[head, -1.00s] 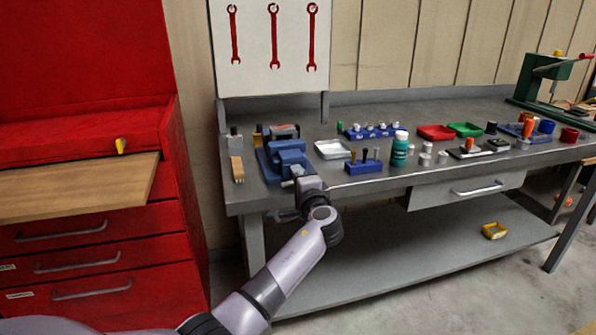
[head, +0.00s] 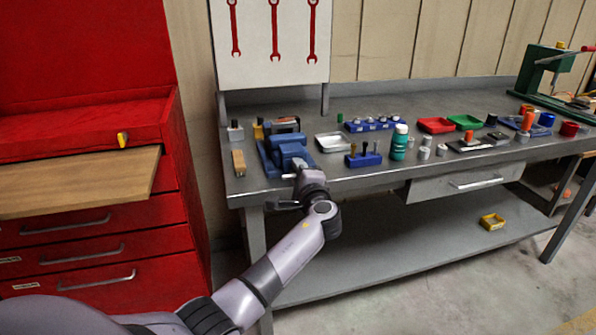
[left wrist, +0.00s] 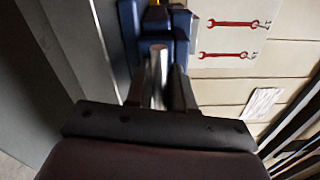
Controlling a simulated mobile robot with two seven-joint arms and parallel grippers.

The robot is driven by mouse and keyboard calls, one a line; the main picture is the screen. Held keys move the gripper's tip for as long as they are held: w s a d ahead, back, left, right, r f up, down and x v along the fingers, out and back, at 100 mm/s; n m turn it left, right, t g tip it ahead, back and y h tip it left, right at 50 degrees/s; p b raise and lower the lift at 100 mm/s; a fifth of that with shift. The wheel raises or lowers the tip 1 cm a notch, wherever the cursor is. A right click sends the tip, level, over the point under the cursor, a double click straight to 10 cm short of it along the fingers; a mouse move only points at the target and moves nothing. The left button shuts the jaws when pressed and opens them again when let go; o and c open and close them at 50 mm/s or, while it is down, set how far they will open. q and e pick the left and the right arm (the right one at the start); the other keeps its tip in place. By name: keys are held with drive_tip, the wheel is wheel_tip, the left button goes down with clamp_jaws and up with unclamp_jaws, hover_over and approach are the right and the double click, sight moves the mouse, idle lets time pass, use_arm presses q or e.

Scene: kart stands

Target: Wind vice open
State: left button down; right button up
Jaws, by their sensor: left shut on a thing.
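The blue vice (head: 289,153) stands at the left end of the grey workbench, by its front edge. My left gripper (head: 301,170) is at the front of the vice, over the bench edge. In the left wrist view the fingers (left wrist: 158,92) are on either side of a silver metal bar (left wrist: 157,68), shut on this vice handle. The blue vice body (left wrist: 180,28) is just beyond the fingers. The jaw gap is too small and partly hidden to judge. My right gripper is not in view.
The workbench (head: 375,183) holds a white tray (head: 332,142), a blue tool holder (head: 363,160) and a green bottle (head: 399,143) right of the vice. A red cabinet (head: 90,260) stands at the left.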

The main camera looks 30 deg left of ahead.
use_arm(q)
drive_tip(key=c, duration=1.1)
unclamp_jaws()
drive_tip(key=shift+o, duration=0.2)
drive_tip(key=shift+d, duration=0.1)
drive_tip(key=v, duration=0.7)
